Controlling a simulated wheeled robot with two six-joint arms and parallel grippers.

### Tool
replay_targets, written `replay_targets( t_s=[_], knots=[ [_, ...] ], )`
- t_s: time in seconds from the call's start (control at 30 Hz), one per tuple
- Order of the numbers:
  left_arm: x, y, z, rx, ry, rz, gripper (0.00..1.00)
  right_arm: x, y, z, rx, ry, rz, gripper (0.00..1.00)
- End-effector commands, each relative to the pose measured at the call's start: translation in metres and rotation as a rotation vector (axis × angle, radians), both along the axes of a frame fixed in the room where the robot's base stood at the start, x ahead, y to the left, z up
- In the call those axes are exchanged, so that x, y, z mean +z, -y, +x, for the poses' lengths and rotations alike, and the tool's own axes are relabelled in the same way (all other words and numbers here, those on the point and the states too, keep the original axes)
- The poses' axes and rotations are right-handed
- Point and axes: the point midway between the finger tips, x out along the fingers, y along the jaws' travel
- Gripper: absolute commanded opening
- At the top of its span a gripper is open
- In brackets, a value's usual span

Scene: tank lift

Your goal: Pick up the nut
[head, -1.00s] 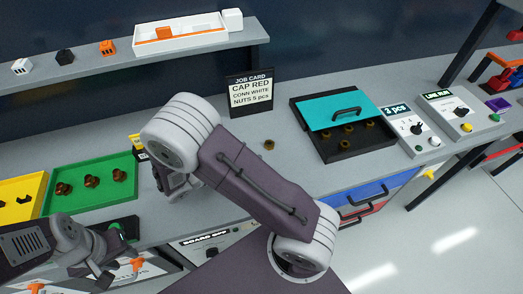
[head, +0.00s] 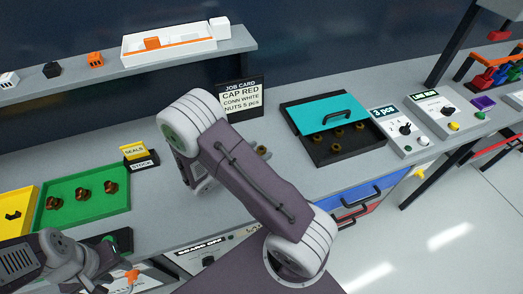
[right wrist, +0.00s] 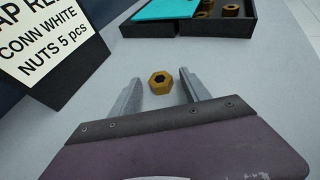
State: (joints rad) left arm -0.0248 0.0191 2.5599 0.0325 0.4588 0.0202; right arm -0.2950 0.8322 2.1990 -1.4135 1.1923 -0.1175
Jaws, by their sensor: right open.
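The brass hex nut (right wrist: 160,82) lies flat on the grey bench. In the right wrist view it sits between the fingertips of my right gripper (right wrist: 160,78), with room on both sides. That gripper is open and holds nothing. In the head view the nut (head: 263,151) shows just past the edge of my right arm, which hides most of the right gripper. My left gripper (head: 88,277) is low at the left, near the green tray, and its jaws are not clear.
A black box (head: 357,150) with a teal lid (head: 318,115) holds several nuts. The job card (head: 240,98) stands behind the nut. A green tray (head: 118,205) with 3 nuts is at the left. Control boxes (head: 402,140) stand at the right. Bench around the nut is clear.

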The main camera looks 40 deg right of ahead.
Motion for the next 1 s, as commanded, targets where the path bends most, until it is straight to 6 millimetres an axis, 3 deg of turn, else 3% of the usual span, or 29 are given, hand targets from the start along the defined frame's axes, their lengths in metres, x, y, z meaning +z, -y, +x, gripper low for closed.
replay_targets(
  t_s=[0.03,0.23,0.63,0.87,1.0],
  knots=[
    [0.0,0.0,0.0,0.0,0.0,0.0,0.36,0.0,0.0,0.0,0.0,0.0,0.0,0.55],
    [0.0,0.0,0.0,0.0,0.0,0.0,0.36,0.0,0.0,0.0,0.0,0.0,0.0,0.0],
    [0.001,0.0,0.0,0.0,0.0,0.0,0.36,0.008,0.0,0.0,0.0,0.001,-0.001,0.0],
    [0.005,0.0,0.0,0.0,0.0,0.0,0.36,0.045,0.0,0.0,-0.001,0.006,0.001,0.0],
    [0.002,0.0,0.0,0.0,0.0,0.0,0.36,0.061,0.027,-0.019,-0.007,0.003,0.0,0.0]
  ],
)
